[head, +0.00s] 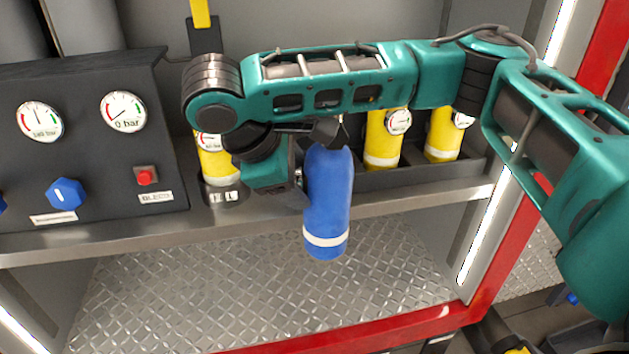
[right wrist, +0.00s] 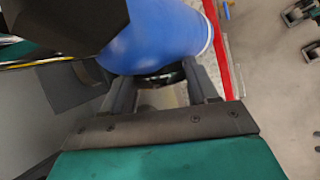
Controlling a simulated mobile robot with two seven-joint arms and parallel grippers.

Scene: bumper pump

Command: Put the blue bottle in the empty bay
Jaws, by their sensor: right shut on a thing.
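The blue bottle (head: 329,205) with a white band near its base hangs nearly upright in front of the shelf's front edge. My right gripper (head: 326,133) is shut on its upper end; its fingers are largely hidden in the head view. In the right wrist view the fingers (right wrist: 163,92) close around the bottle's dark end, with the blue body (right wrist: 155,40) beyond. Yellow bottles stand in the dark rack behind, one at left (head: 216,165) and two at right (head: 382,140). The space between them is mostly hidden by my arm and the blue bottle. My left gripper is not in view.
A dark gauge panel (head: 90,165) with a blue knob and red button stands left of the rack. The grey shelf edge (head: 235,220) runs below the rack. Under it is an open compartment with a tread-plate floor (head: 200,290) and red frame (head: 490,285).

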